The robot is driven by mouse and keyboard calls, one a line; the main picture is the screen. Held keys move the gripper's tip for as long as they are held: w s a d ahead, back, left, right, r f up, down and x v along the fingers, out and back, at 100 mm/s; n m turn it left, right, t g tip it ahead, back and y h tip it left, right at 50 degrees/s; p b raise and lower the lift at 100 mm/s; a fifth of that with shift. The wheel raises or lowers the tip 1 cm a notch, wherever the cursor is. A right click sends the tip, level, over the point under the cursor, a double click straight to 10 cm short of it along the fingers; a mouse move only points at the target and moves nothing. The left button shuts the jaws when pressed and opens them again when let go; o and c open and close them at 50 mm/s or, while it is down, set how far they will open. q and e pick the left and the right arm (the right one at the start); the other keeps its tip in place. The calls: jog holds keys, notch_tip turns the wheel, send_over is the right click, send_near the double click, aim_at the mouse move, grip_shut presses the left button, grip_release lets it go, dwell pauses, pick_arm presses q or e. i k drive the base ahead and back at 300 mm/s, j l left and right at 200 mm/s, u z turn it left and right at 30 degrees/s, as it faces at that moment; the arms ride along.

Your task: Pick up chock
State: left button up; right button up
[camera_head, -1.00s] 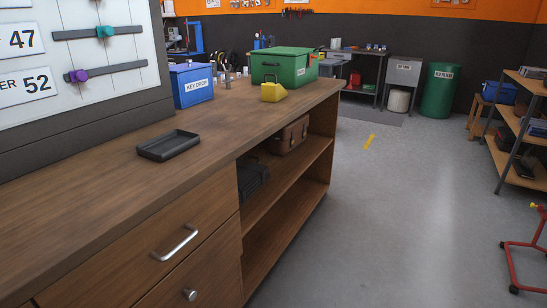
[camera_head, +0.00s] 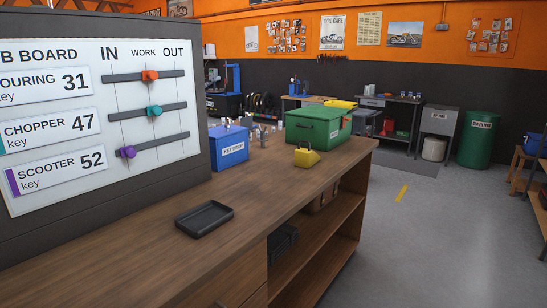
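A small yellow block (camera_head: 306,157), wedge-like and probably the chock, sits on the wooden counter (camera_head: 250,195) near its right edge. It is in front of the green box. Neither of my grippers shows in the head view.
On the counter are a black tray (camera_head: 205,218), a blue key drop box (camera_head: 229,146) and a green box (camera_head: 318,124). A job board (camera_head: 85,110) with sliders stands at the left. Shelves under the counter hold a black case (camera_head: 282,243). Grey floor (camera_head: 420,240) is free to the right.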

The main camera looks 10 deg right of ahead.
aim_at(303, 158)
jog(key=i+l+u, duration=0.3)
jog(key=l, duration=0.3)
jog(key=i+l+u, duration=0.3)
jog(key=l, duration=0.35)
jog(key=i+l+u, duration=0.15)
jog(key=l, duration=0.2)
